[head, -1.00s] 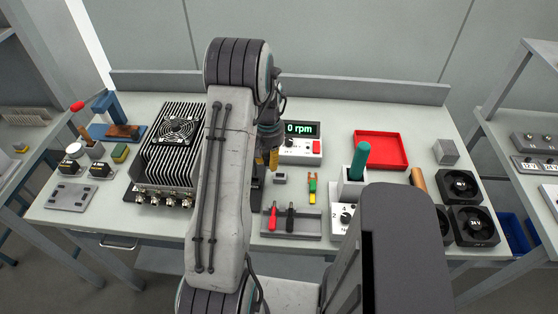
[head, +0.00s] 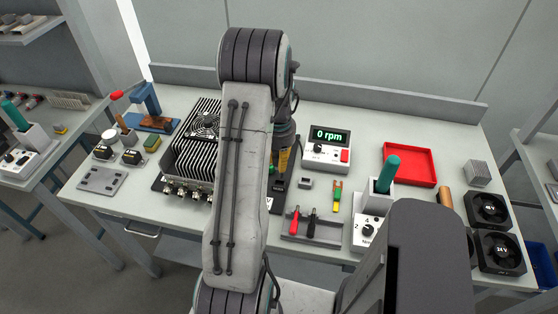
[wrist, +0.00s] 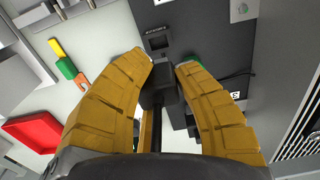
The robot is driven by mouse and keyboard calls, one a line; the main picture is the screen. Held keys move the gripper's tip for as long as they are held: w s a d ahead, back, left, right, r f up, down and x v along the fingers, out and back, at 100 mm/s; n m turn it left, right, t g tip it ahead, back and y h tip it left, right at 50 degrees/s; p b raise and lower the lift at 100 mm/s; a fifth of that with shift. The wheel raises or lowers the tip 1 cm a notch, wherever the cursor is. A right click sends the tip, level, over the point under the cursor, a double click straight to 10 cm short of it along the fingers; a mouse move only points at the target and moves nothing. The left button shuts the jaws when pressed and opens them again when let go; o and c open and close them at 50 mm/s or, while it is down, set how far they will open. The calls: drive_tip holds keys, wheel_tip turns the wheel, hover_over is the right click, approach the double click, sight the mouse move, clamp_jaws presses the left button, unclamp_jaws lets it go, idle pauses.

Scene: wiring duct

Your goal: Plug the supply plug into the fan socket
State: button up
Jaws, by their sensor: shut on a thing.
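My gripper (wrist: 162,80) has its yellow fingers closed on a black plug (wrist: 158,92), with a dark cable running down from it in the wrist view. A black socket (wrist: 160,46) with a small label, too small to read, sits on a dark panel (wrist: 205,28) just beyond the plug. Whether the plug touches the socket I cannot tell. In the head view my gripper (head: 283,160) is just right of the finned metal unit (head: 199,150); my arm hides much of it and the plug.
The rpm meter (head: 327,148) reads 0 rpm. A red tray (head: 410,164), a green-handled tool in a white holder (head: 386,176), a tray of red and black probes (head: 312,230) and fans (head: 489,210) lie to the right. A green thing (wrist: 194,60) shows behind the right finger.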

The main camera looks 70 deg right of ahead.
drive_tip(key=b, duration=0.5)
hover_over(279, 185)
drive_tip(key=shift+f, duration=2.9)
drive_tip(key=shift+a+f+b, duration=0.1)
drive_tip(key=shift+f+b, duration=1.15)
drive_tip(key=shift+f, duration=0.05)
drive_tip(key=o, duration=1.1)
drive_tip(key=shift+c, duration=0.2)
drive_tip(key=shift+r, duration=0.15)
wheel_tip(279, 185, up, 12)
drive_tip(key=shift+f, duration=0.15)
